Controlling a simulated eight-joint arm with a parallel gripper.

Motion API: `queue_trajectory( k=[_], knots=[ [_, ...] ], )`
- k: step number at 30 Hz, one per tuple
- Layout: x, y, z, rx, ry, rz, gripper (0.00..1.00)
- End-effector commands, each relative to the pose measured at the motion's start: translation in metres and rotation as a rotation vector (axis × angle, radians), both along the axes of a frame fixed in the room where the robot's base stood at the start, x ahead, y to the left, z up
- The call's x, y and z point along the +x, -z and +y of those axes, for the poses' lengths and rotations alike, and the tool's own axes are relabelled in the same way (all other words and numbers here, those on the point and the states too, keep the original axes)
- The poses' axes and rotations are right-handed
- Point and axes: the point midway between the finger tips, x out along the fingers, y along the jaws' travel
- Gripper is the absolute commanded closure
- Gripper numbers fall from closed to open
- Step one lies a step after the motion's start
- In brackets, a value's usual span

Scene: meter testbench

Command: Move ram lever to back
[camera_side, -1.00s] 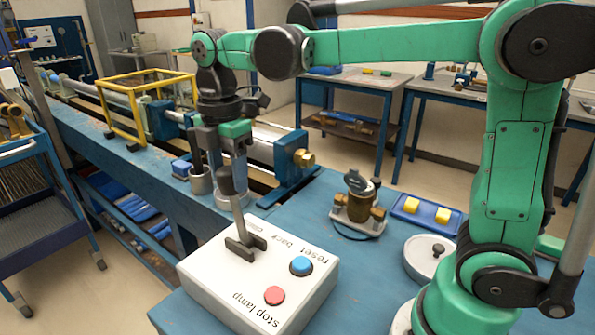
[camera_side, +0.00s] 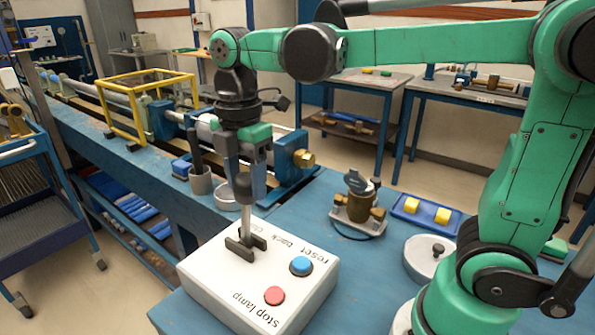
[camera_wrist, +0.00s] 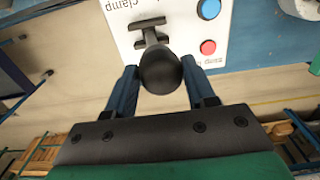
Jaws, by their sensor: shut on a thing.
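The ram lever (camera_side: 246,217) stands on a white control box (camera_side: 218,278); it has a grey shaft, a dark knob and a dark slotted bracket at its foot. It stands nearly upright, with a slight lean. My gripper (camera_side: 243,191) points down from above and is shut on the knob, one finger on each side. In the wrist view the round black knob of the lever (camera_wrist: 159,72) sits between the two blue fingers of my gripper (camera_wrist: 159,85). The word "back" is printed on the box just right of the lever.
A blue button (camera_side: 301,265) and a red button (camera_side: 274,295) sit on the box, right of the lever. A brass fitting on a stand (camera_side: 357,208) and a blue tray (camera_side: 425,214) with yellow blocks are farther right.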

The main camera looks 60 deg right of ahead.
Motion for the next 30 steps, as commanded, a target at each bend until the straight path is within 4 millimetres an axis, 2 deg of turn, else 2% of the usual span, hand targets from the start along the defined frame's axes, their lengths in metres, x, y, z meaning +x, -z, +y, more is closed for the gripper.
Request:
queue_trajectory(
  k=[9,30],
  knots=[
    [-0.017,0.004,0.0,0.0,-0.001,0.003,0.95],
    [-0.041,0.014,-0.001,-0.001,0.0,0.004,0.89]
  ],
)
